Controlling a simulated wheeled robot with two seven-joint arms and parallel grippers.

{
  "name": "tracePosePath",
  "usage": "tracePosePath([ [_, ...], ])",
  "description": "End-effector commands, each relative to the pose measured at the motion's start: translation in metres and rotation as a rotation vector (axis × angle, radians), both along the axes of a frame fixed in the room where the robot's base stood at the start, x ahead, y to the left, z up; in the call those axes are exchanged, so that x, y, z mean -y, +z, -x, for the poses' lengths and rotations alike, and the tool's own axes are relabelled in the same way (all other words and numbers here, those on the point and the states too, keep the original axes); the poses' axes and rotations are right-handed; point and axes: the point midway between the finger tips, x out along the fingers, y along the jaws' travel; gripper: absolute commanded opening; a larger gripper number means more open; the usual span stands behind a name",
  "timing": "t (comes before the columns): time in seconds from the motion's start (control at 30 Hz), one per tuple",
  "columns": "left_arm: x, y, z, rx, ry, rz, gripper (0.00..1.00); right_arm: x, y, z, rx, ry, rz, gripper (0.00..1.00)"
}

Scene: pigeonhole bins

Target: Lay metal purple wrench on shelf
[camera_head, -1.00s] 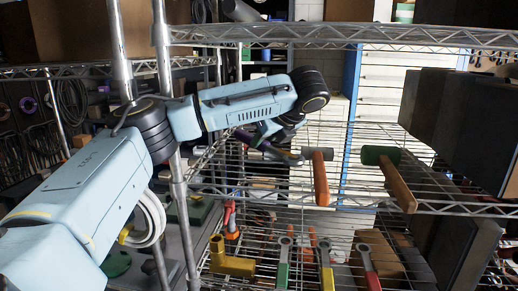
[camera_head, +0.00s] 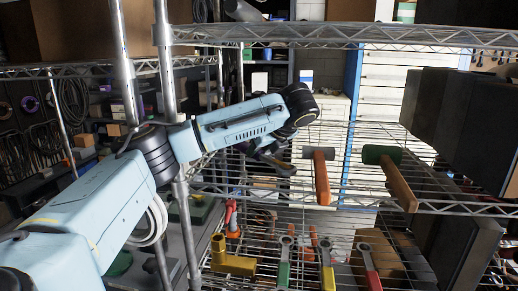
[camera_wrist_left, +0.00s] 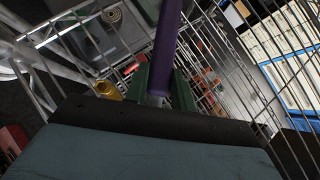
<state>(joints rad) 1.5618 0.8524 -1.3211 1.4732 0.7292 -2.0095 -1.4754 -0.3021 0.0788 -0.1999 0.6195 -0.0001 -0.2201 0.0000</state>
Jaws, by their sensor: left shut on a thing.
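The purple wrench shows as a purple handle (camera_wrist_left: 166,42) in the left wrist view, running up out of the frame from between the green fingers. My left gripper (camera_wrist_left: 160,88) is shut on it. In the head view the left gripper (camera_head: 268,160) is small and partly hidden behind my own arm, at the left part of the middle wire shelf (camera_head: 345,188). The wrench is hard to make out there. I cannot tell whether it touches the shelf wires. The right gripper is not in view.
Below are a yellow pipe piece (camera_head: 232,262) and several colored wrenches. A metal post (camera_head: 163,75) stands beside my arm. Dark boxes (camera_head: 470,125) fill the right.

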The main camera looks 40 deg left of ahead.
Motion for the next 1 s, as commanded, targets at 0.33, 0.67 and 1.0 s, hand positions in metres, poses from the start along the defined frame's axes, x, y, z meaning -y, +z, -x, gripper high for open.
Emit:
tracePosePath([
  [0.33, 0.000, -0.001, 0.000, 0.000, 0.000, 0.000, 0.47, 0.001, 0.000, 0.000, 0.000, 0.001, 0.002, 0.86],
  [0.67, 0.005, 0.007, 0.000, 0.002, -0.004, 0.000, 0.47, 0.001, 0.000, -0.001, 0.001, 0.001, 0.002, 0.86],
  [1.0, 0.032, 0.036, 0.007, 0.003, -0.004, -0.002, 0.47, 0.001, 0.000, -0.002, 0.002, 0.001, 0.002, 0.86],
])
